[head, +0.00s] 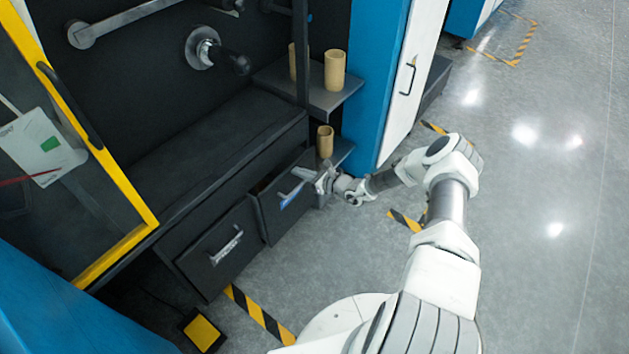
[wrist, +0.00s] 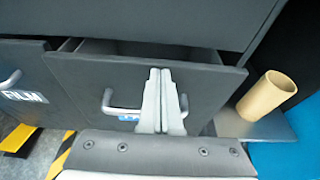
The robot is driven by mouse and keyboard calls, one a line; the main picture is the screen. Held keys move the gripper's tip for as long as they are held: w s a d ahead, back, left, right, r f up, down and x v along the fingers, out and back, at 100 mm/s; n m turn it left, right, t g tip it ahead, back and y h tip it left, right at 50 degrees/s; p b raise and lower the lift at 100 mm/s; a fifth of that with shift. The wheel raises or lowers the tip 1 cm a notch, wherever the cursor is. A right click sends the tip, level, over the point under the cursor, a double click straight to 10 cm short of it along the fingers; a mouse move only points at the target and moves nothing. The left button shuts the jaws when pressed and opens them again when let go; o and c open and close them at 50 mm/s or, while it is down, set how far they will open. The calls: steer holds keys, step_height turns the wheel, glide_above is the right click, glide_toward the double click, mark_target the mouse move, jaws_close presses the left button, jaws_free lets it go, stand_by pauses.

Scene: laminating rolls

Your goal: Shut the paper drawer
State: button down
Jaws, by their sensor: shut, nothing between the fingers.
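The paper drawer (head: 275,222) is the right one of two dark drawers under the machine and stands partly pulled out. In the wrist view its front (wrist: 145,82) has a light bar handle and a blue label (wrist: 129,117), with a dark gap above its top edge. My gripper (head: 318,176) is at the right part of this drawer's front. In the wrist view my gripper's fingers (wrist: 161,75) are together and empty, in front of the drawer and over the middle of the handle. I cannot tell whether the fingertips touch the drawer front.
The left drawer (head: 212,250), labelled FILM in the wrist view, has its own handle. Cardboard tubes (head: 335,70) stand on shelves at the right, one (wrist: 267,95) close beside the paper drawer. A yellow pedal (head: 202,332) lies on the floor. Open floor is at the right.

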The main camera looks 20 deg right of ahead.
mark_target(292, 166)
steer(key=shift+w+a+r+b, duration=0.1)
steer(key=shift+w+a+b, duration=0.05)
steer(key=shift+w+a, duration=0.45)
steer(key=shift+w+a+r+b, duration=0.15)
steer(key=shift+w+a, duration=0.2)
steer(key=shift+w, duration=0.3)
steer(key=shift+w, duration=0.1)
